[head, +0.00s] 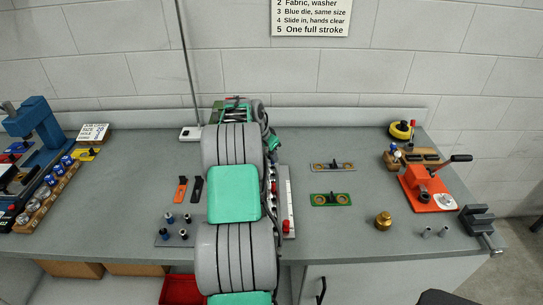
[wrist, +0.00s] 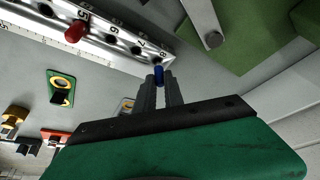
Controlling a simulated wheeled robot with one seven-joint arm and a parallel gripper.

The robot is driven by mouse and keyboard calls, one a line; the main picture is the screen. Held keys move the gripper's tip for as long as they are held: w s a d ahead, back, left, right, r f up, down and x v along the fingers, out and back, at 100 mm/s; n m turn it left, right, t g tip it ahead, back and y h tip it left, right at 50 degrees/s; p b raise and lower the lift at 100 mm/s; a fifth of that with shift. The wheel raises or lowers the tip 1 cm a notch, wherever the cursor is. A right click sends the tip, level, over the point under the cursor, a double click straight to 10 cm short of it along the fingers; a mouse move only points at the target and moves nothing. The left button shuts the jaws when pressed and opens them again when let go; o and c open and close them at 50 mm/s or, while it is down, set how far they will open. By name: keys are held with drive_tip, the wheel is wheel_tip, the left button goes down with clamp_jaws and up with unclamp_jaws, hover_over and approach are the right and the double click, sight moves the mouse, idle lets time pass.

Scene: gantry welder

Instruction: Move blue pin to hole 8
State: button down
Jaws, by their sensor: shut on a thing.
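My gripper (wrist: 160,95) is shut on the blue pin (wrist: 158,75), which sticks out past the fingertips in the wrist view. The pin is at the numbered end of a pale metal rail (wrist: 100,45), close to the hole marked 8. I cannot tell whether its tip is in the hole or just short of it. Holes 6 and 7 look empty, and a red pin (wrist: 76,31) stands at hole 5. In the head view the rail (head: 290,215) is partly hidden behind my arm, and the fingers and blue pin are hidden.
A green plate (head: 331,199) and a grey plate (head: 333,166) lie right of the rail, with a brass part (head: 383,221) nearby. An orange press (head: 428,190) and a vise (head: 482,226) stand farther right. A pin block (head: 175,230) is at left.

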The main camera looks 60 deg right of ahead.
drive_tip(key=shift+f+b, duration=0.65)
drive_tip(key=shift+f, duration=0.35)
drive_tip(key=c, duration=1.4)
unclamp_jaws()
drive_tip(key=shift+o, duration=0.2)
drive_tip(key=b+v, duration=0.1)
drive_tip(key=v, duration=0.7)
drive_tip(key=w+a+r+n+t, duration=0.15)
drive_tip(key=w+a+n, duration=0.25)
drive_tip(key=a, duration=0.6)
drive_tip(key=w+a+r+n+t, duration=0.1)
drive_tip(key=w+a+r+n, duration=0.3)
drive_tip(key=a, duration=0.6)
drive_tip(key=w+a+r+n+t, duration=0.1)
drive_tip(key=w+a+n, duration=0.3)
drive_tip(key=a, duration=0.6)
drive_tip(key=s+a+f+n+y, duration=0.1)
drive_tip(key=s+a+n, duration=0.2)
drive_tip(key=a, duration=0.6)
drive_tip(key=s+a+f+n+t+y, duration=0.1)
drive_tip(key=s+a+n, duration=0.2)
drive_tip(key=a, duration=0.6)
drive_tip(key=s+a+f+n+y, duration=0.1)
drive_tip(key=s+a+n+y, duration=0.1)
drive_tip(key=a, duration=0.7)
drive_tip(key=shift+s+f+n, duration=0.4)
drive_tip(key=shift+s+n, duration=0.15)
drive_tip(key=shift+n, duration=0.45)
